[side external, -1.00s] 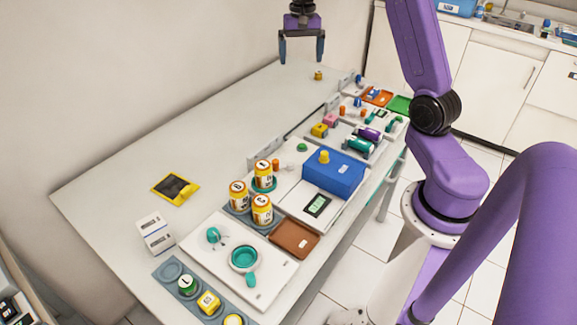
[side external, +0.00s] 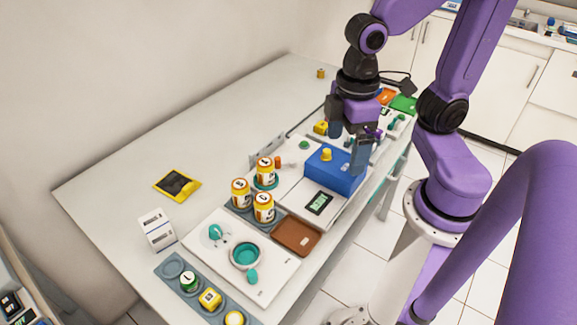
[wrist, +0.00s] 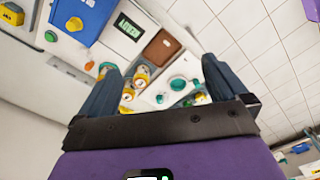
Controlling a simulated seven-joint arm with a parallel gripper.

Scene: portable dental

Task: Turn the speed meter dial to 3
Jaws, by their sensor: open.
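A white panel (side external: 262,285) at the front of the table carries a small teal knob (side external: 215,232) with dark marks beside it, and a teal round dish (side external: 246,256). A yellow knob (side external: 326,154) stands on top of a blue box (side external: 335,172); it also shows in the wrist view (wrist: 74,24). I cannot tell for sure which knob is the speed meter dial, and no number is readable. My gripper (side external: 346,146) is open and empty, pointing down above the far right part of the blue box. Its fingers frame the wrist view (wrist: 160,70).
A display (side external: 318,204) and a brown tray (side external: 297,236) lie before the blue box. A green button (side external: 304,145) is behind. The table's left side is mostly clear around a yellow-framed pad (side external: 177,185).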

